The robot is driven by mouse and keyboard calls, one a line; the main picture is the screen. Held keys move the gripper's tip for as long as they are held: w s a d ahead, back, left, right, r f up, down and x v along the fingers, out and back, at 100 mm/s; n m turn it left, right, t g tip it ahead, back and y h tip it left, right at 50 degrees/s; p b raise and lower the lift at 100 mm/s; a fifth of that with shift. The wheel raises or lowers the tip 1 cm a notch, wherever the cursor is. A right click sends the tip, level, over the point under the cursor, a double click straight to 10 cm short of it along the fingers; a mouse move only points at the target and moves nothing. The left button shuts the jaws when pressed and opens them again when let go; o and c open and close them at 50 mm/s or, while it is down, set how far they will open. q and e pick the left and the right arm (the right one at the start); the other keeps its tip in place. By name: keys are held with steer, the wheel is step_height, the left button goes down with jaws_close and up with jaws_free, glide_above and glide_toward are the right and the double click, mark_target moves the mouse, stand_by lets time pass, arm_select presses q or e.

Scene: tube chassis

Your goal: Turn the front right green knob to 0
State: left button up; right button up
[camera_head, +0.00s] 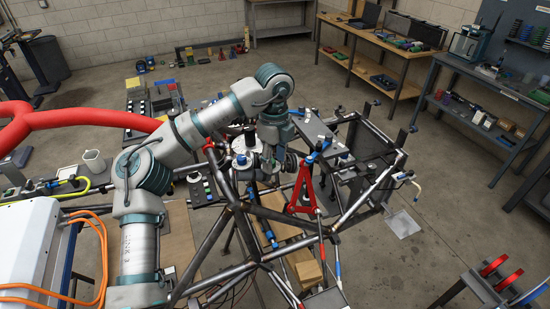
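My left arm reaches up from the bottom left and bends over to the middle of the view. My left gripper (268,172) points down at the tube chassis (262,212), close to its upper tubes. Its fingers are small and dark against the parts behind them, so I cannot tell whether they are open or shut, or whether they touch anything. I cannot pick out a green knob; it may be hidden by my arm or too small to see. My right gripper is not in view.
A red triangular frame (303,190) stands right of my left gripper on the chassis. A thick red hose (75,118) crosses at left. A white box (30,245) with orange cables is at lower left. Workbenches (392,43) line the back right.

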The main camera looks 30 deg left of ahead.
arm_select(q)
steer(key=shift+a+f, duration=0.1)
steer(key=shift+a, duration=0.4)
jaws_close()
steer(key=shift+a, duration=0.1)
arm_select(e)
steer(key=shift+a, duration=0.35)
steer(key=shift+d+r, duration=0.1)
